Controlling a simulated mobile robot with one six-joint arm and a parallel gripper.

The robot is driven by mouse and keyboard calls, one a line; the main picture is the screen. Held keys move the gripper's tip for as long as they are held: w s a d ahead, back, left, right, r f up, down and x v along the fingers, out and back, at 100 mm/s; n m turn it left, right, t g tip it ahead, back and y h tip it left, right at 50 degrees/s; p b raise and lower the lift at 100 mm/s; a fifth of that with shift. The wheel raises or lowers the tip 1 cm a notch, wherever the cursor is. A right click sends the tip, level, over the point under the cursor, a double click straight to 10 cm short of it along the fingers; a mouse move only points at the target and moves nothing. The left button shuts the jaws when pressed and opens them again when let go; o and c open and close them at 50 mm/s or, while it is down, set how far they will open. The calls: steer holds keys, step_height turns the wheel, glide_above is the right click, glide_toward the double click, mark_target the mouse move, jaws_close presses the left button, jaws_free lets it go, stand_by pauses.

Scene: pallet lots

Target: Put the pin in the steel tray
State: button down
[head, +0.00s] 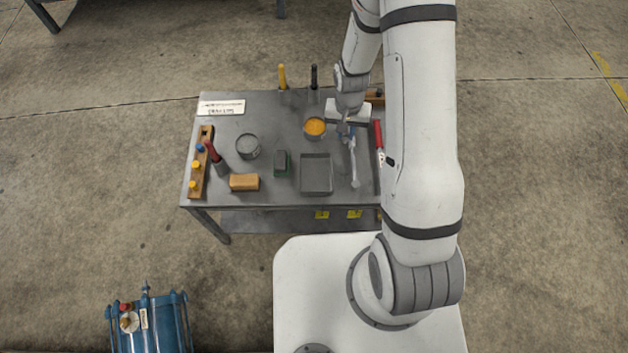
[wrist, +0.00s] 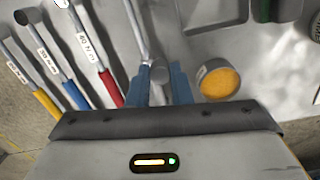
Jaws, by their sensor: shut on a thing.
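My gripper (head: 345,128) is over the right part of the grey table in the head view. In the wrist view its two blue fingers (wrist: 161,82) are shut on a short grey cylinder, the pin (wrist: 160,71), seen end-on between them. The arm and fingers hide the pin in the head view. The steel tray (head: 316,186) is a shallow, square grey tray near the table's front edge, in front of and left of my gripper. It looks empty. Part of it shows at the top of the wrist view (wrist: 214,12).
A wrench (head: 354,163) lies right of the tray, beside a red-handled tool (head: 378,135). A tin with orange contents (head: 315,128) stands behind the tray.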

steer(key=s+a+r+m+b, duration=0.3)
steer(key=s+a+m+b, duration=0.35)
steer(key=b, duration=0.65)
steer(key=shift+n+y, duration=0.3)
steer(key=shift+n, duration=0.65)
steer(key=f+b, duration=0.1)
steer(key=f, duration=0.2)
steer(key=a+f+b, duration=0.1)
steer(key=f, duration=0.2)
steer(key=a+f+b, duration=0.1)
steer(key=f, duration=0.2)
steer(key=shift+s+f, duration=0.1)
steer(key=shift+f, duration=0.25)
steer(key=shift+f, duration=0.15)
steer(key=c, duration=1.3)
jaws_free()
